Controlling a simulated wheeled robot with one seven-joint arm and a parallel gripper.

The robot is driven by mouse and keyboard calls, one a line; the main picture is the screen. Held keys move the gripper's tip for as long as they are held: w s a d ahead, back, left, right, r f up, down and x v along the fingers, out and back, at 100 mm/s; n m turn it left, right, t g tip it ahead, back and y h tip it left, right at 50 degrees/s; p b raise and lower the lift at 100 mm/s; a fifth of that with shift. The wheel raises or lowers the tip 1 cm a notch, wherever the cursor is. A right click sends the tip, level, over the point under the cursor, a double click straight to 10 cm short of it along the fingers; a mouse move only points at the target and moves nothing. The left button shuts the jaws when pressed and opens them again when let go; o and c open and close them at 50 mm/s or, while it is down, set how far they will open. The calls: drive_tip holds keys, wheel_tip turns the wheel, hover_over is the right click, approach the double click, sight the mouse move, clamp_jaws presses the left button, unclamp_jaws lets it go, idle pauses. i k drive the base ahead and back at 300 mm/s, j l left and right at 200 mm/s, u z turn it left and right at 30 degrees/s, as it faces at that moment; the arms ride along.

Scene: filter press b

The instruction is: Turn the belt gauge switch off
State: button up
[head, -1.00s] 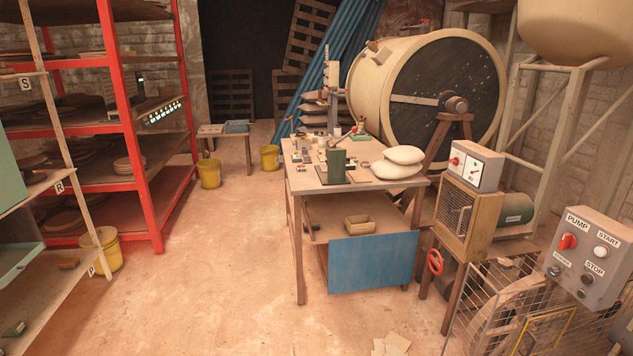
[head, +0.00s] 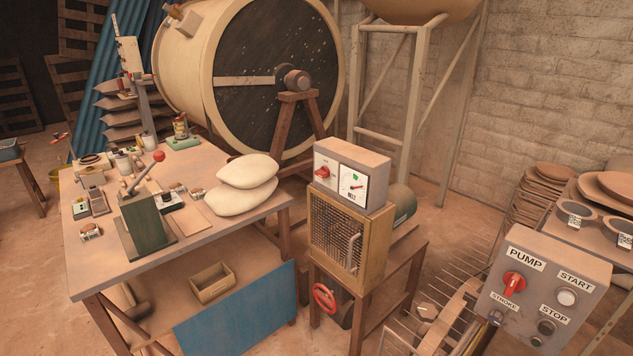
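A grey box (head: 350,172) with a white front stands on top of a wooden mesh-fronted cabinet, right of the worktable. Its front carries a red rotary switch (head: 322,172) on the left and a small dial gauge (head: 352,185) with a green patch on the right. The lettering under the dial is too small to read surely, so I cannot confirm that this is the belt gauge. I cannot read the switch's position. My gripper is not in view.
A grey PUMP panel (head: 545,290) with a red knob and START and STOP buttons is at the lower right. The cluttered worktable (head: 225,236) fills the left. A large drum (head: 205,70) is behind.

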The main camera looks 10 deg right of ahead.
sight(323, 172)
drive_tip(key=i+j, duration=0.4)
drive_tip(key=i+j+u, duration=0.1)
drive_tip(key=i+j, duration=0.3)
drive_tip(key=i, duration=0.2)
drive_tip(key=i+j, duration=0.35)
drive_tip(key=i, duration=0.2)
drive_tip(key=i+j+u, duration=0.1)
drive_tip(key=i+j, duration=0.3)
drive_tip(key=i, duration=0.1)
